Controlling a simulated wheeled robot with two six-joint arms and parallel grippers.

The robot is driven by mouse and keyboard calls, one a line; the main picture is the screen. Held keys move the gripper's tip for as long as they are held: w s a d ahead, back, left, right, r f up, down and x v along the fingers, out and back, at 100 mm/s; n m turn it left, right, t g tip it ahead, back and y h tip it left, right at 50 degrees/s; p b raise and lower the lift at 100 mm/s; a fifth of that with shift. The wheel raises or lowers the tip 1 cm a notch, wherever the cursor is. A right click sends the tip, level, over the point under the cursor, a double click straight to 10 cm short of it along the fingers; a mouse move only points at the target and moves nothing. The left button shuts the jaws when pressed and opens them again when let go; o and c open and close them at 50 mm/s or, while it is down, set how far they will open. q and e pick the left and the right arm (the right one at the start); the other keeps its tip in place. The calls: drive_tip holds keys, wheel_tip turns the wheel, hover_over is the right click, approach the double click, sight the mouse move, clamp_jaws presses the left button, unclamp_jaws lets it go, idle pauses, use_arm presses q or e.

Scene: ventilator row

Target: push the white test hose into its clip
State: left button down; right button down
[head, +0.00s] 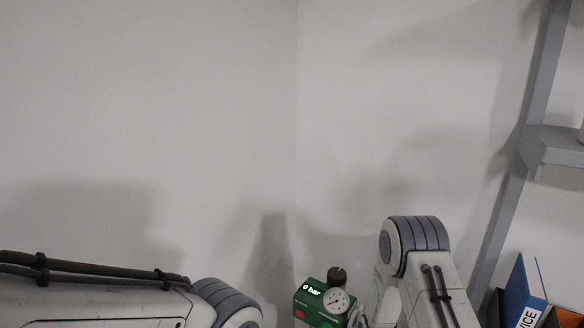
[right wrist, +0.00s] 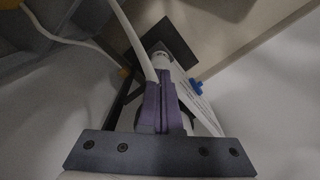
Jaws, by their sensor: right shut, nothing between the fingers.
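In the right wrist view, my right gripper (right wrist: 160,92) has purple fingers, closed together with nothing held between them. A white hose (right wrist: 132,42) comes down from the top and passes close to the fingertips. I cannot tell whether it touches them. A pale cylindrical part (right wrist: 161,58) sits just beyond the tips, in front of a dark plate (right wrist: 176,38). Another stretch of white hose (right wrist: 62,37) curves at upper left towards a small orange piece (right wrist: 125,73). I cannot make out the clip. My left gripper is outside both views.
A green device (head: 318,304) with a "0 bar" display and a round gauge stands at the bottom of the head view. A grey shelf frame (head: 510,170) and a blue binder (head: 523,295) are at right. A blue knob (right wrist: 196,86) is right of the fingers.

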drive_tip(key=shift+s, duration=0.1)
idle(0.4)
wheel_tip(320, 180, up, 7)
drive_tip(key=p, duration=0.5)
drive_tip(key=shift+f, duration=0.2)
drive_tip(key=shift+r+p, duration=0.1)
drive_tip(key=shift+p, duration=0.2)
